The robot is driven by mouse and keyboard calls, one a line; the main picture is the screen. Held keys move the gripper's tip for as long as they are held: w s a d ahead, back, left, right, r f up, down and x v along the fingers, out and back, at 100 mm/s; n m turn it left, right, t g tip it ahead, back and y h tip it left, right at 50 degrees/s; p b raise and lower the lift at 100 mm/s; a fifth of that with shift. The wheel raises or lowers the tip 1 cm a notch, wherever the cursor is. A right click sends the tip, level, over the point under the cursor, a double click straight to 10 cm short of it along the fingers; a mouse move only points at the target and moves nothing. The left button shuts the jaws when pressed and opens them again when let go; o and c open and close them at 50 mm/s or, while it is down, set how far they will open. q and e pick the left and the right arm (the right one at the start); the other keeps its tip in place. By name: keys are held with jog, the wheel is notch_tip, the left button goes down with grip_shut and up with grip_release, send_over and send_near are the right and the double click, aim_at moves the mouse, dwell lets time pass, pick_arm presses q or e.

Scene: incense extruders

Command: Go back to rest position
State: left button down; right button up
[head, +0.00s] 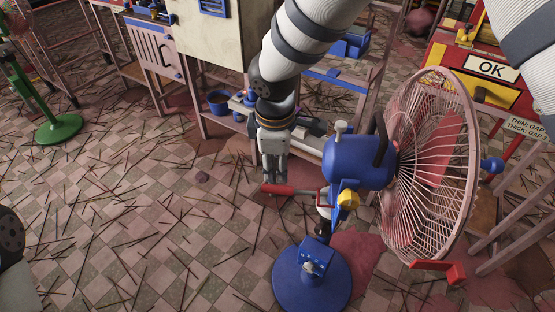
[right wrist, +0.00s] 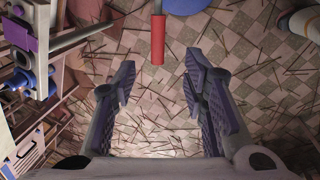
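My right gripper (head: 274,178) hangs in the middle of the head view, pointing down, beside a red-handled bar on the blue fan. In the right wrist view its two fingers (right wrist: 160,85) are spread apart with nothing between them. The red handle (right wrist: 158,40) lies just beyond the fingertips in that view, and in the head view the handle (head: 289,190) sticks out left from the fan stand. I cannot tell whether it touches the gripper. My left gripper is not in view; only part of an arm shows at the lower left edge.
The fan has a blue motor housing (head: 357,162), a pinkish cage (head: 462,170) and a round blue base (head: 312,285). A workbench and cabinet (head: 215,45) stand behind. Stick-strewn floor (head: 150,220) is open at left.

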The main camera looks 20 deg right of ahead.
jog(key=shift+f, duration=0.1)
jog(key=s+d+f+m+g+y+p, duration=0.1)
jog(key=s+f+m+g, duration=0.15)
jog(key=s+f, duration=0.55)
jog(key=s+f+m+g+y+p, duration=0.15)
jog(key=s+f+m, duration=0.3)
jog(key=s, duration=0.75)
pick_arm(q)
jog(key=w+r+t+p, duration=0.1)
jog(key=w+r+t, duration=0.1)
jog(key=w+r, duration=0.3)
jog(key=shift+p, duration=0.4)
pick_arm(e)
jog(key=s+d+m, duration=0.3)
jog(key=s, duration=0.8)
jog(key=s+d+m+h, duration=0.1)
jog(key=s+d+m, duration=0.2)
jog(key=s, duration=0.8)
jog(key=shift+d+f+m, duration=0.25)
jog(key=shift+d+m, duration=0.05)
jog(key=shift+d, duration=0.2)
jog(key=shift+w+h, duration=0.1)
jog(key=shift+h, duration=0.15)
